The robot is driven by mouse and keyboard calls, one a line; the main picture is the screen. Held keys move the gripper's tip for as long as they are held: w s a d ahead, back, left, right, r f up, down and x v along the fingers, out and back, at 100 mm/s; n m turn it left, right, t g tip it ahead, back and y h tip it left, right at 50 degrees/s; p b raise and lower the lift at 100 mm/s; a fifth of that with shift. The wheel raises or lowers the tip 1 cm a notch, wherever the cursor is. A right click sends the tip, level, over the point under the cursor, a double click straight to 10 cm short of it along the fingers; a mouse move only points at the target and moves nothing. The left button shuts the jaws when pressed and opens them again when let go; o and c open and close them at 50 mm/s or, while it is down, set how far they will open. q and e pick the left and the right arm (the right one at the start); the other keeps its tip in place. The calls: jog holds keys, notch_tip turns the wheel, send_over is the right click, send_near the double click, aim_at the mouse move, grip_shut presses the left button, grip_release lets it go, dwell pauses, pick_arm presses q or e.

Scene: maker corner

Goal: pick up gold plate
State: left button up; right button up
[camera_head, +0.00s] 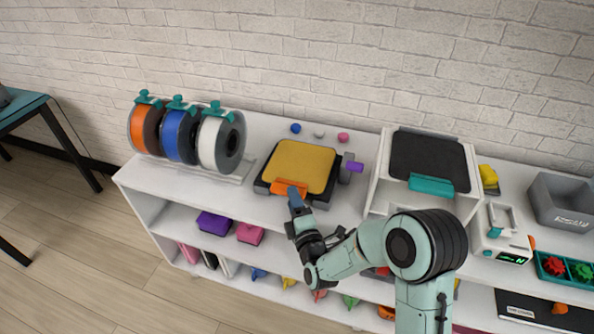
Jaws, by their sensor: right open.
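The gold plate (304,165) lies flat on a black base (263,186) on top of the white shelf. An orange tab (288,188) is at its front edge. My right gripper (294,197) is at the front of the plate, right at the orange tab. Its fingers are small in view, and I cannot tell whether they touch the tab. It is open. My left gripper is not in view.
Orange, blue and white spools (222,142) stand to the left on the shelf (262,132). A white printer-like box with a black plate (428,158) stands further right. Small balls lie behind.

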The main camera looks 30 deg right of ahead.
aim_at(285, 185)
jog(key=x, duration=0.5)
jog(key=shift+w+a, duration=0.35)
grip_shut()
